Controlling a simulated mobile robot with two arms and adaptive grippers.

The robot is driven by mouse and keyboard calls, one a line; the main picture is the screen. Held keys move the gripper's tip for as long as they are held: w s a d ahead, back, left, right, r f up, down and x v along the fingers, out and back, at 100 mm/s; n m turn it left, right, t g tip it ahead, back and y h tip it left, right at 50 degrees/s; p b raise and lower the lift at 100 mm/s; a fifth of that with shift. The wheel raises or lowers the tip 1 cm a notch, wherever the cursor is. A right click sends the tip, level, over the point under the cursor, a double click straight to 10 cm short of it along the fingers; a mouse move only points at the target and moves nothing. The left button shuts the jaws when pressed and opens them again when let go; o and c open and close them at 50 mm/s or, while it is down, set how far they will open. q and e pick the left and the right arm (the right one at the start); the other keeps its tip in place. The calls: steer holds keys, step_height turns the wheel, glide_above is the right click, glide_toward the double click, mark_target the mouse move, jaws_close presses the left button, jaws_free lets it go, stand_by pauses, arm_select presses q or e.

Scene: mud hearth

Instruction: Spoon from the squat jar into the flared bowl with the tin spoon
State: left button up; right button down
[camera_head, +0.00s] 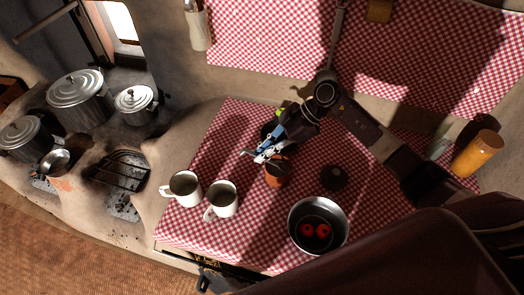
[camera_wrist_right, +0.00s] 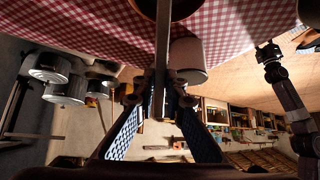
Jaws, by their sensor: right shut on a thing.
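My right gripper (camera_head: 262,154) is above the cloth-covered table, beside and over the rim of a small terracotta jar (camera_head: 278,178), likely the squat jar. In the right wrist view its fingers are shut on the tin spoon (camera_wrist_right: 163,45), a thin metal handle running up towards the brown rim of a vessel (camera_wrist_right: 150,8). The spoon's bowl end is hidden, so I cannot tell whether it is inside or carries anything. A dark vessel (camera_head: 267,131) behind the gripper is partly hidden; I cannot tell if it is the flared bowl. My left gripper (camera_wrist_right: 268,53) shows small in the wrist view.
Two white mugs (camera_head: 222,201) stand at the table's front left. A metal pan (camera_head: 294,238) with red tomatoes stands at the front, with a dark round lid (camera_head: 334,178) behind it. An orange jar (camera_head: 476,154) is at right; lidded pots (camera_head: 81,96) stand on the hearth.

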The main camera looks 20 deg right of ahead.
stand_by(0.3)
steer(key=shift+f, duration=0.2)
steer(key=shift+f+b, duration=0.4)
steer(key=shift+f, duration=0.3)
steer(key=shift+r, duration=0.15)
stand_by(0.7)
step_height(320, 180, up, 6)
steer(key=p, duration=0.7)
steer(key=shift+r, duration=0.2)
stand_by(0.4)
